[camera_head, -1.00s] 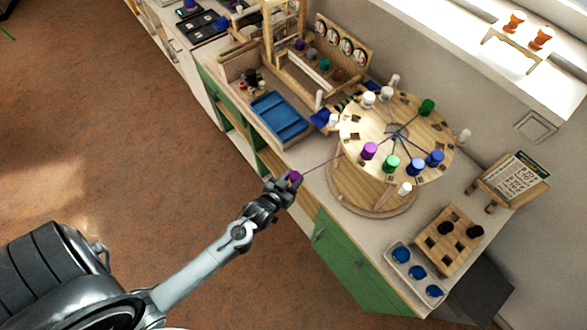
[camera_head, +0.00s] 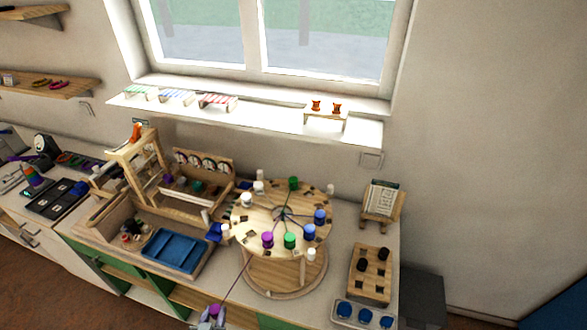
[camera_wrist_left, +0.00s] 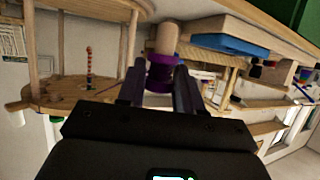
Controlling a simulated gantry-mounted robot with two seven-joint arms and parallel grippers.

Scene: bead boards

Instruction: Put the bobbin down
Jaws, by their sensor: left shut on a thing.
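My left gripper (camera_head: 211,316) is at the bottom edge of the head view, in front of the counter, mostly cut off by the frame. It is shut on a purple bobbin (camera_head: 214,309). In the left wrist view the purple bobbin (camera_wrist_left: 160,74) sits between the two dark fingers. A thin purple thread (camera_head: 238,276) runs from it up to the round wooden braiding disc (camera_head: 262,219). On the disc stand another purple bobbin (camera_head: 267,240), green bobbins (camera_head: 290,241), blue bobbins (camera_head: 309,232) and several white ones (camera_head: 246,200). Threads meet at its centre. My right gripper is not in view.
A blue tray (camera_head: 174,250) lies left of the disc, beside a wooden loom frame (camera_head: 135,165). To the right are a wooden rack with dark bobbins (camera_head: 370,284), a white tray with blue pots (camera_head: 362,316) and a small card stand (camera_head: 381,203).

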